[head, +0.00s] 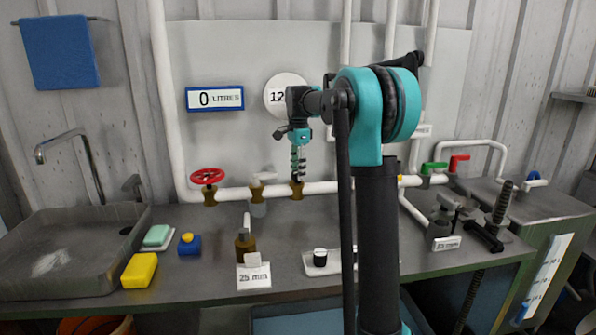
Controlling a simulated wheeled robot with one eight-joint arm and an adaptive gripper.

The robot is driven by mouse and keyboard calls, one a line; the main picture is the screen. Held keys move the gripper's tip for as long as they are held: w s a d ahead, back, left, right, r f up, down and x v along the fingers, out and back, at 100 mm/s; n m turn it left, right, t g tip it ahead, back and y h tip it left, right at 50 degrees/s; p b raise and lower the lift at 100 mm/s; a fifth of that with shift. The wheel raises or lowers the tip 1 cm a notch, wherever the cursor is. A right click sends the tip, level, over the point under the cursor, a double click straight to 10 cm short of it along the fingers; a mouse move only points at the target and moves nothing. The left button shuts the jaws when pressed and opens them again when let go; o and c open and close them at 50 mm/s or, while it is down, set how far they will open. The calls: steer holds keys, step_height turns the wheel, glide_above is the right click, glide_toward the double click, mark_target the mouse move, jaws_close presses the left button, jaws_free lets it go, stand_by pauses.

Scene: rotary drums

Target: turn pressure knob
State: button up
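My gripper (298,168) points down above the white pipe, right over a brass fitting (297,188). Its fingers are small in the picture, and I cannot tell whether they are open or shut, or whether they touch the fitting. A black knob with a light top (320,257) stands on a white plate on the bench, below and right of my gripper and apart from it. No label reading "pressure" is legible.
A red handwheel (207,176) and another brass valve (257,190) sit on the pipe to the left. Green (434,168) and red (459,159) levers are at right. A brown bottle (245,244) with a "25 mm" card, a yellow sponge (139,270) and a sink (60,250) occupy the bench.

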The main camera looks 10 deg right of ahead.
steer(key=c, duration=0.3)
